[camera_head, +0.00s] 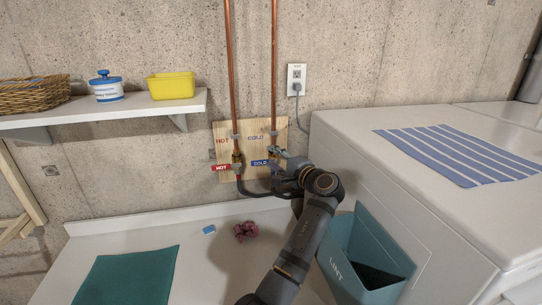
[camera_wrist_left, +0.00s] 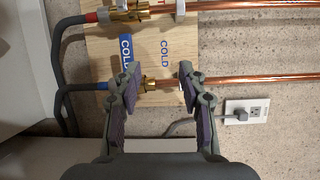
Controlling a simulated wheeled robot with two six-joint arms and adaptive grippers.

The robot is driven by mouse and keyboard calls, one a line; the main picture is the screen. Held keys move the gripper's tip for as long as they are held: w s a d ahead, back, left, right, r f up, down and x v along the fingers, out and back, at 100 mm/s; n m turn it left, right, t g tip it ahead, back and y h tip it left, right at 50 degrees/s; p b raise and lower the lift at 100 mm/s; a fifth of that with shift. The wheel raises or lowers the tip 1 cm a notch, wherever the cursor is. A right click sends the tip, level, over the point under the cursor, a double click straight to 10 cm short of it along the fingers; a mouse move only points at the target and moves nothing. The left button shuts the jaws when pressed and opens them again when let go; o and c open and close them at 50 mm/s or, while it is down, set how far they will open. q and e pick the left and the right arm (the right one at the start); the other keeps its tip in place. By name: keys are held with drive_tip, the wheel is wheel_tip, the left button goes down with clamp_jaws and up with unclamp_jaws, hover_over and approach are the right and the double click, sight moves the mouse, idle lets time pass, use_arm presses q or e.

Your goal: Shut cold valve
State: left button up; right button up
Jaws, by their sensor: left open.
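The cold valve (camera_head: 273,160) is a brass fitting on the right copper pipe, mounted on a wooden board. Its blue handle marked COLD (camera_head: 260,163) reaches left, crosswise to the pipe; it also shows in the left wrist view (camera_wrist_left: 126,50). My left gripper (camera_head: 275,152) is at the cold valve. In the left wrist view, its open fingers (camera_wrist_left: 158,83) stand on either side of the brass body (camera_wrist_left: 152,85), along the pipe. One finger overlaps the handle's near end; I cannot tell whether it touches. My right gripper is out of view.
The hot valve with its red HOT handle (camera_head: 221,167) sits close by on the left. Dark hoses (camera_head: 252,192) run below the valves. A wall outlet (camera_head: 296,78), a white appliance (camera_head: 345,150) and a teal LINT bin (camera_head: 345,265) are on the right.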

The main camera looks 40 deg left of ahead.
use_arm(q)
drive_tip(key=shift+v, duration=1.45)
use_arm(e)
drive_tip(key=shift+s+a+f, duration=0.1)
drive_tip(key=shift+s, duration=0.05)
use_arm(q)
drive_tip(key=shift+s, duration=0.1)
